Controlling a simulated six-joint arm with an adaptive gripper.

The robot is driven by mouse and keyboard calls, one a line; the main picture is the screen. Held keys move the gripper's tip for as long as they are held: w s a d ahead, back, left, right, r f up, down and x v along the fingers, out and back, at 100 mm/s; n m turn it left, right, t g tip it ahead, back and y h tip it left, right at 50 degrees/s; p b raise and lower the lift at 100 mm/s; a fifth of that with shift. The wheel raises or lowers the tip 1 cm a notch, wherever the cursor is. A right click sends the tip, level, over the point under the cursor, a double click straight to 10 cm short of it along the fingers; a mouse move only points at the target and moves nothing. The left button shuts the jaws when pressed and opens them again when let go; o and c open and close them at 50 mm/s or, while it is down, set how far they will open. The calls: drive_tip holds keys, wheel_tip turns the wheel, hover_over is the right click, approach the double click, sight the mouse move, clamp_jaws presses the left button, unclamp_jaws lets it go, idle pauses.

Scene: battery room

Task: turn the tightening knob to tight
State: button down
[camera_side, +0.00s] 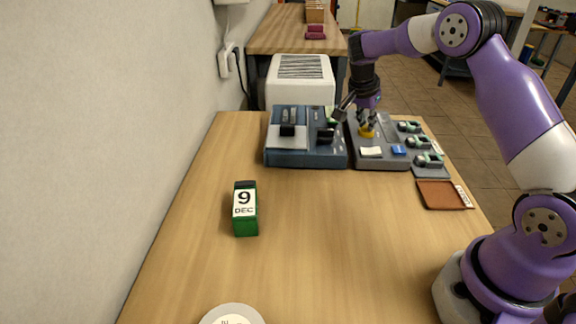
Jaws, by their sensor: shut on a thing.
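A yellow knob (367,131) stands on the grey-blue unit (384,160) at the back of the table. I take it to be the tightening knob. My gripper (367,120) points down from above and is shut on the knob's upper part. The fingertips are small and dark here, and they partly hide the knob. I cannot read any tight mark or the angle of the knob.
A blue unit with black handles (306,158) stands close on the left. Several small green-and-black pieces (418,142) sit to the right, above a brown tray (436,195). A green calendar block (245,220) and a white round item (232,314) are nearer.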

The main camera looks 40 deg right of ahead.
drive_tip(key=shift+w+f+m+g, duration=0.15)
drive_tip(key=shift+m+g, duration=0.65)
drive_tip(key=shift+m, duration=1.2)
drive_tip(key=c, duration=0.9)
unclamp_jaws()
drive_tip(key=shift+m, duration=0.3)
